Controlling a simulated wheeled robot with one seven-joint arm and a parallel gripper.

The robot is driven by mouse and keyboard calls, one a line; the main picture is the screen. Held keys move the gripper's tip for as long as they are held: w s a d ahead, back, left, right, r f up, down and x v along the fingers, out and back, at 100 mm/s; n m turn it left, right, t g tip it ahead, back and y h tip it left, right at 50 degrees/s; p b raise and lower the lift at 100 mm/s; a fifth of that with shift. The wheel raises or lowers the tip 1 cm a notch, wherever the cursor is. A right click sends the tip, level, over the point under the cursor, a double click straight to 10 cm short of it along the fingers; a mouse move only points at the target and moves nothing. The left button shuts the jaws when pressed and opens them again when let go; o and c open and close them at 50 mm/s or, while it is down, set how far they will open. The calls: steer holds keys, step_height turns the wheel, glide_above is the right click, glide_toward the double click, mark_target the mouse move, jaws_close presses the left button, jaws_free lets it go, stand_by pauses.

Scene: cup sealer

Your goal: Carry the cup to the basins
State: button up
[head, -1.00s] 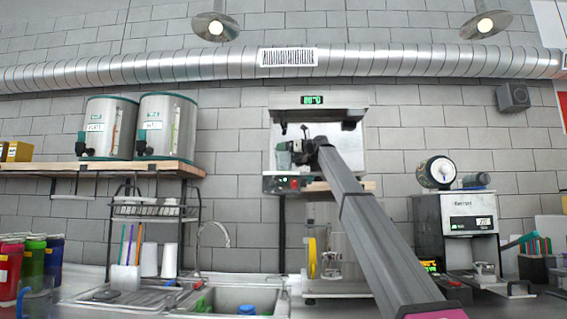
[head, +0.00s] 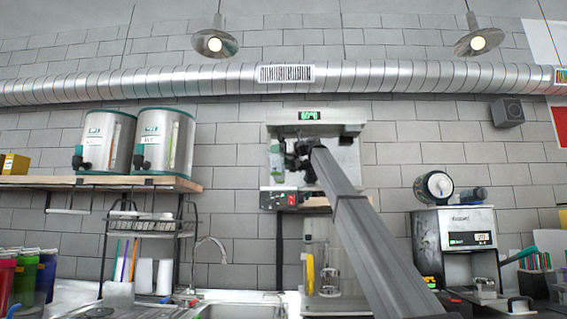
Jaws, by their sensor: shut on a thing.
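My gripper (head: 297,158) is at the far end of my dark grey arm, in front of the wall-mounted sealer machine (head: 347,131). It is small and dark and partly blends with the machine. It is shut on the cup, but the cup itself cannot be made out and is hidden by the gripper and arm. The basins (head: 235,309) are at the bottom edge of the head view, below and left of my gripper, and only their upper part shows. A curved faucet (head: 212,241) stands behind them.
A wire rack (head: 150,226) with cups and straws stands left of the faucet. Two metal dispensers (head: 165,142) sit on a wooden shelf (head: 60,181). A boxy machine (head: 455,242) is at the right. Coloured canisters (head: 28,268) stand at the far left.

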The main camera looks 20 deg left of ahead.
steer(key=s+a+r, duration=0.3)
steer(key=s+r, duration=0.2)
steer(key=s, duration=0.2)
steer(key=shift+s+a+r, duration=0.15)
steer(key=shift+s+a, duration=0.15)
steer(key=shift+s, duration=0.1)
steer(key=s+a+f, duration=0.4)
steer(key=s+f, duration=0.2)
steer(key=f, duration=0.4)
steer(key=s+a+f, duration=0.4)
steer(key=s+f, duration=0.3)
steer(key=f, duration=0.3)
steer(key=s+a+f, duration=0.4)
steer(key=s+f, duration=0.2)
steer(key=f, duration=0.4)
steer(key=s+f+g, duration=0.1)
steer(key=s+f, duration=2.3)
steer(key=w+f, duration=1.1)
steer(key=shift+w+f+n, duration=0.25)
steer(key=shift+f+n, duration=0.05)
steer(key=shift+f, duration=0.1)
steer(key=shift+f, duration=0.1)
steer(key=o, duration=1.4)
steer(key=shift+c, duration=0.2)
